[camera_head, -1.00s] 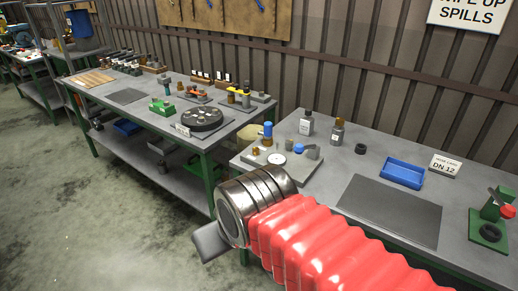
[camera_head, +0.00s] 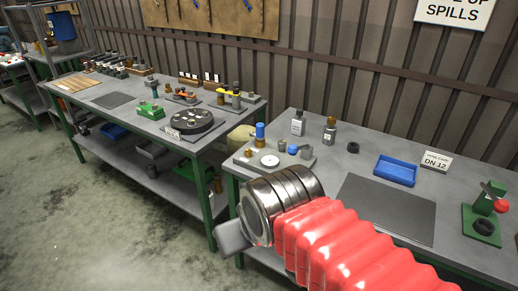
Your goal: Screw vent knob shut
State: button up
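My arm, with a red ribbed sleeve and a metal wrist, reaches in from the lower right. Only one grey finger of my gripper (camera_head: 233,238) shows, in front of the near bench's left edge; the rest is hidden behind the wrist, so its opening cannot be seen. A grey fixture plate (camera_head: 306,163) on that bench's left end carries small parts, among them a tall blue-topped piece (camera_head: 260,131), a round blue knob (camera_head: 293,149) and a white disc (camera_head: 269,161). I cannot tell which part is the vent knob. My gripper is apart from the plate, lower and nearer.
The near bench also holds two bottles (camera_head: 298,125), a black ring (camera_head: 353,147), a blue tray (camera_head: 396,170), a dark mat (camera_head: 388,209) and a green stand (camera_head: 483,218). A second bench (camera_head: 218,128) stands left with a round black plate (camera_head: 190,121). Left floor is clear.

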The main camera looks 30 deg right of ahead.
aim_at(248, 152)
jog(key=u, duration=0.05)
jog(key=i, duration=0.95)
jog(key=z, duration=0.05)
